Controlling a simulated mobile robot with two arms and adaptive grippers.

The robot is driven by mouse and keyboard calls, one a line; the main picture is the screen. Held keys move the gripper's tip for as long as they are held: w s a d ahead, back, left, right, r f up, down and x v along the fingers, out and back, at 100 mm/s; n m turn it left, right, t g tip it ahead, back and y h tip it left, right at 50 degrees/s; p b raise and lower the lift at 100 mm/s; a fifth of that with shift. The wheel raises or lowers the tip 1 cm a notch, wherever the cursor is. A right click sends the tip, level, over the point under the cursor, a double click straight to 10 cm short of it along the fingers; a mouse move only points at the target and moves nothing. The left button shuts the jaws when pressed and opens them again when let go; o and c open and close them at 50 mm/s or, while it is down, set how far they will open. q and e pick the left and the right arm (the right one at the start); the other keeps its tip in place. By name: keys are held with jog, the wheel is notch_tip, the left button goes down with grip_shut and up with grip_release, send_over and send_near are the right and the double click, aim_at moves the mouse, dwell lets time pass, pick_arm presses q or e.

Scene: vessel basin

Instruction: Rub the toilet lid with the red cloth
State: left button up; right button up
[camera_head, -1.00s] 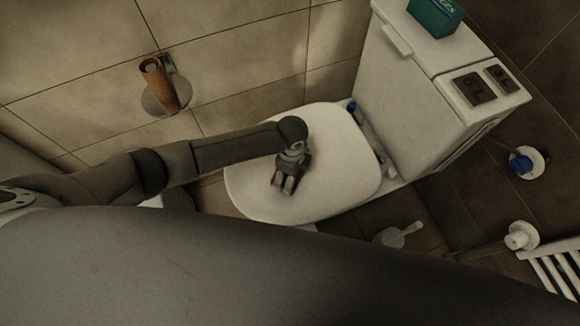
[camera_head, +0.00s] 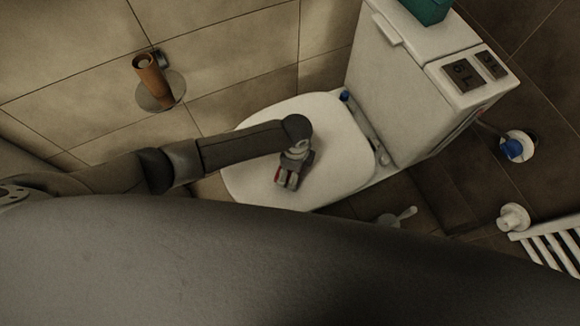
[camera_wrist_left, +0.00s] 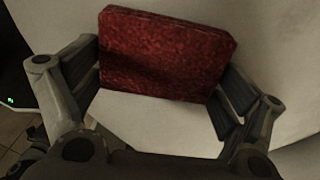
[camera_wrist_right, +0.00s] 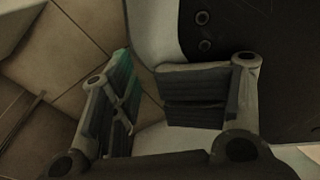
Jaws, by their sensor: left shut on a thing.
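The white toilet lid (camera_head: 335,130) is down on the toilet in the middle of the head view. My left gripper (camera_head: 284,182) is over the lid's near part, its fingers pointing toward the near edge. It is shut on the red cloth (camera_wrist_left: 165,55), a thick block-like piece between the fingers in the left wrist view. In the head view only a little red shows at the fingers. I cannot tell if the cloth touches the lid. My right gripper (camera_wrist_right: 148,88) shows in the right wrist view with its fingers apart and nothing between them; the head view does not show it.
The cistern (camera_head: 405,90) stands behind the lid, with a teal box (camera_head: 428,9) on top. A white slatted rack (camera_head: 550,250) is at lower right. My own body hides the foreground.

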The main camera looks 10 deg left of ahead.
pick_arm(q)
jog(key=shift+w+d, duration=0.2)
jog(key=shift+w+a+r, duration=0.1)
jog(key=shift+w+a, duration=0.4)
jog(key=shift+w, duration=0.25)
jog(key=shift+w+a, duration=0.45)
jog(key=shift+w, duration=0.25)
jog(key=shift+w+a, duration=0.3)
jog(key=shift+w, duration=0.2)
jog(key=shift+w+a, duration=0.2)
jog(key=shift+w, duration=0.1)
jog(key=shift+w+a+b, duration=0.2)
jog(key=shift+w+b, duration=0.1)
jog(key=shift+w+a, duration=0.15)
jog(key=shift+w, duration=0.05)
jog(key=shift+w+a, duration=0.45)
jog(key=shift+w, duration=0.2)
jog(key=shift+w+a+b, duration=0.25)
jog(key=shift+w+b, duration=0.1)
jog(key=shift+w+a, duration=0.15)
jog(key=shift+w, duration=0.1)
jog(key=shift+w+a, duration=0.25)
jog(key=shift+w, duration=0.1)
pick_arm(e)
jog(key=w+r, duration=0.2)
jog(key=w, duration=0.4)
jog(key=shift+a+r+t, duration=0.25)
jog(key=shift+a+t, duration=0.05)
jog(key=shift+a, duration=0.15)
